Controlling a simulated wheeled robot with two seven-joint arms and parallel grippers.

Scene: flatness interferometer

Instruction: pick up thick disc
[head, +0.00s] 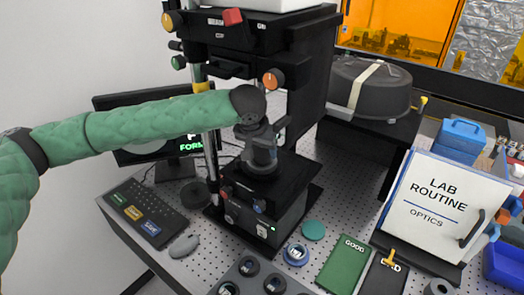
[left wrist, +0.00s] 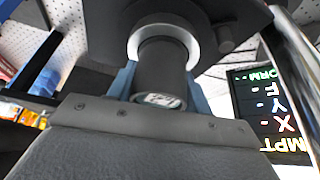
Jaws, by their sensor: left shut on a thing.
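My left gripper (head: 262,158) is over the black stage of the tall instrument (head: 268,204), with its fingers pointing down. In the left wrist view its blue fingers (left wrist: 160,88) are shut on a dark cylindrical piece (left wrist: 158,68) with a pale mark on its end face. A silvery ring surrounds the piece farther back. I cannot tell for sure whether this piece is the thick disc, or whether it touches the stage. In the head view the gripper and wrist hide most of it. My right gripper is not in view.
Several dark round pieces (head: 249,266) sit in a holder at the front, beside a blue ring (head: 296,254) and a green disc (head: 313,230). The instrument's black column (head: 308,80) rises behind my gripper. A keyboard (head: 146,212) lies left.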

